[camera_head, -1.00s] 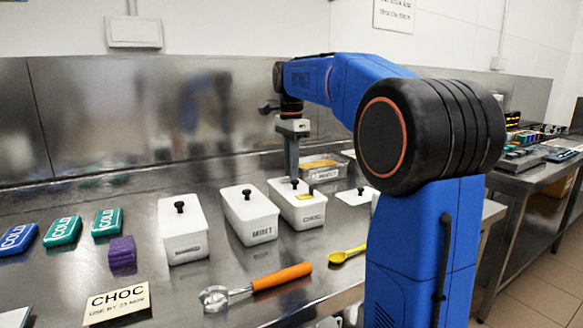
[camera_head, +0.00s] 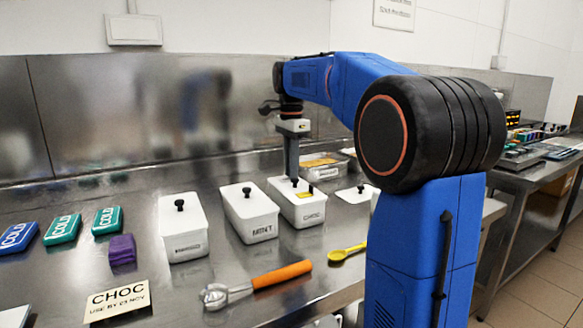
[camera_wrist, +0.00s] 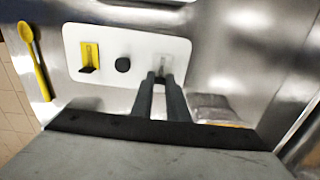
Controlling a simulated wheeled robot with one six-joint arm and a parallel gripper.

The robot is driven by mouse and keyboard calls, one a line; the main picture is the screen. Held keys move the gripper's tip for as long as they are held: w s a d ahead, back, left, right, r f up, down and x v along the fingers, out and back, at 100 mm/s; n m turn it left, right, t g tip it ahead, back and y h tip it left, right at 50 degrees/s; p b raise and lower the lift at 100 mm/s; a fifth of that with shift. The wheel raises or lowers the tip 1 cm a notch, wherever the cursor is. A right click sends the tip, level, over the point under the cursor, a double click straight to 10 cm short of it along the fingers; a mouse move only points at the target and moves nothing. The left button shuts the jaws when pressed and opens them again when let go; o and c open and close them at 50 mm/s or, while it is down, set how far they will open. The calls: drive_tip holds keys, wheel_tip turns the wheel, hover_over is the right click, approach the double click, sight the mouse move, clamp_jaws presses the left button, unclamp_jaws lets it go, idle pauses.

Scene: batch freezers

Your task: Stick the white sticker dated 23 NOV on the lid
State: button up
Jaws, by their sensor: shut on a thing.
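The white lid (camera_wrist: 107,75) lies on the tub marked CHOC (camera_head: 312,212). It has a dark knob (camera_wrist: 123,64) in its middle and a yellow sticker with a dark part (camera_wrist: 90,52) on one side. My gripper (camera_wrist: 160,77) points down over the other end of the lid. It is shut on a small pale sticker (camera_wrist: 164,62), whose print I cannot read. Whether the sticker touches the lid is unclear. In the head view my gripper (camera_head: 292,174) is at the far part of the CHOC lid.
Two more lidded white tubs stand to the left, one marked MINT (camera_head: 250,222). A card (camera_head: 117,301) reads CHOC, USE BY 23 NOV. An orange-handled scoop (camera_head: 258,283) and a yellow spoon (camera_head: 347,252) lie in front. An open tub (camera_head: 322,173) stands behind.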

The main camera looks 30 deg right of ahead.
drive_tip(key=o, duration=1.5)
drive_tip(key=shift+c, duration=0.2)
drive_tip(key=shift+r, duration=0.15)
wheel_tip(320, 180, up, 7)
idle(0.4)
idle(0.5)
